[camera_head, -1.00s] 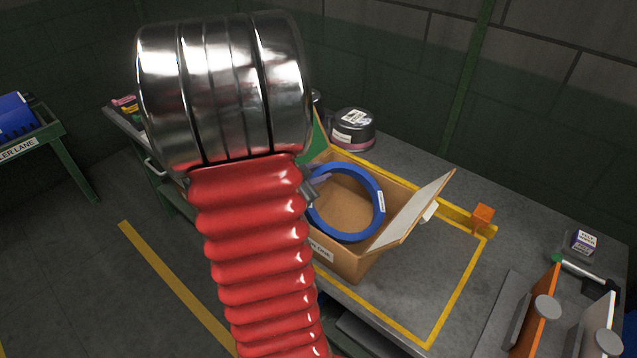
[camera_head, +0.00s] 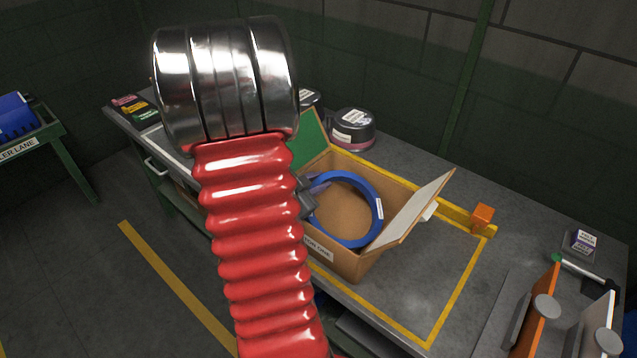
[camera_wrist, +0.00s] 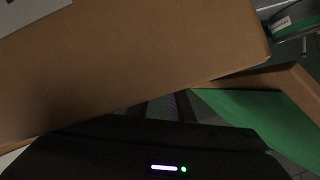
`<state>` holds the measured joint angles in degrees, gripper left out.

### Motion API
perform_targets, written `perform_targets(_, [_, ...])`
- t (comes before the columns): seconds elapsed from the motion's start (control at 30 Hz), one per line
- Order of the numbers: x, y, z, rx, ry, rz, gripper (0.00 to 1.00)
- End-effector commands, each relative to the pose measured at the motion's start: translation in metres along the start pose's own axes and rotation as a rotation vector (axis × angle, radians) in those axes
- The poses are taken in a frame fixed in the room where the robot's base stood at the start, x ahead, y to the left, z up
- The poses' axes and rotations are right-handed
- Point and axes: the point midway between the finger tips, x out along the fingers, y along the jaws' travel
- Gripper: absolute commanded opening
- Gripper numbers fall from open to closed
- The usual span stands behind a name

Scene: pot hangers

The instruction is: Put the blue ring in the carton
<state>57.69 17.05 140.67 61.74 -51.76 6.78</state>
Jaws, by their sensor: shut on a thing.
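The blue ring (camera_head: 372,186) shows in the head view, tilted in the mouth of the open carton (camera_head: 352,262). Its lower part lies inside the carton walls. My gripper (camera_head: 313,190) is at the ring's left side and shut on it, partly hidden behind my red arm. The carton has a green flap (camera_head: 309,140) raised at the back left and a pale flap (camera_head: 412,208) raised on the right. In the wrist view a brown carton wall (camera_wrist: 140,60) and the green flap (camera_wrist: 255,120) fill the picture; the ring is not visible there.
The carton stands on a grey bench inside a yellow outline. An orange block (camera_head: 482,216) is to its right, and a dark round tin (camera_head: 353,129) is behind it. Orange and grey upright plates (camera_head: 541,310) stand at the front right. Bare bench lies right of the carton.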

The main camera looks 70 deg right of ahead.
Motion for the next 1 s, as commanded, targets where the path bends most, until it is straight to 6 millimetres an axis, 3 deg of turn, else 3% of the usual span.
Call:
perform_targets(0.17, [0.002,0.009,0.012,-0.002,-0.018,0.014,0.00])
perform_targets(0.2, [0.002,0.010,0.012,-0.001,-0.019,0.015,0.22])
perform_targets(0.47, [0.002,0.011,0.012,-0.001,-0.020,0.017,0.40])
perform_targets(1.0, [-0.005,0.005,0.002,0.000,-0.018,0.015,0.40])
